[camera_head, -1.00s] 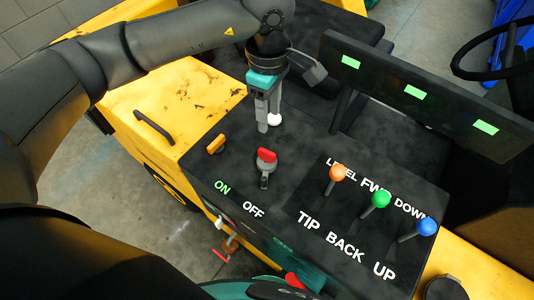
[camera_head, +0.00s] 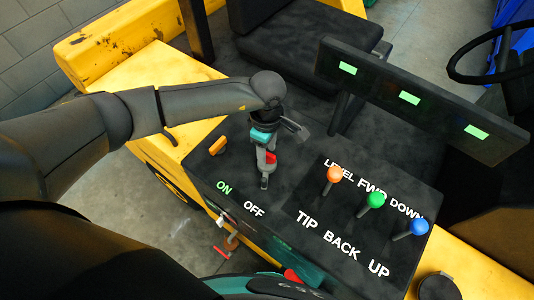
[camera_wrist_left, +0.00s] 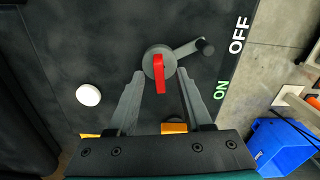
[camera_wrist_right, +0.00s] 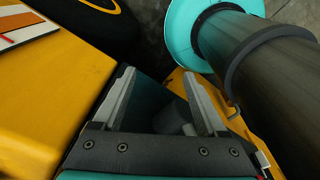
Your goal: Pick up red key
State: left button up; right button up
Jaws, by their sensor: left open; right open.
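The red key (camera_head: 270,157) stands on a round grey switch on the black console, near the ON and OFF labels. In the left wrist view the key (camera_wrist_left: 159,73) is a red bar on the grey disc (camera_wrist_left: 160,58), with a lever reaching toward OFF. My left gripper (camera_wrist_left: 161,78) is open, with a finger on each side of the key. In the head view the left gripper (camera_head: 266,150) is right over the switch and partly covers it. Whether the fingers touch the key cannot be told. My right gripper (camera_wrist_right: 160,75) is open and empty, beside a yellow body panel.
An orange switch (camera_head: 218,145) is left of the key; a white knob (camera_wrist_left: 88,95) shows in the left wrist view. Orange (camera_head: 334,174), green (camera_head: 376,200) and blue (camera_head: 418,227) knobbed levers stand to the right. A red handle (camera_head: 222,253) is below the console's front edge.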

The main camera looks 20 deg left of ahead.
pick_arm(q)
jog(key=shift+f, duration=0.9)
grip_shut()
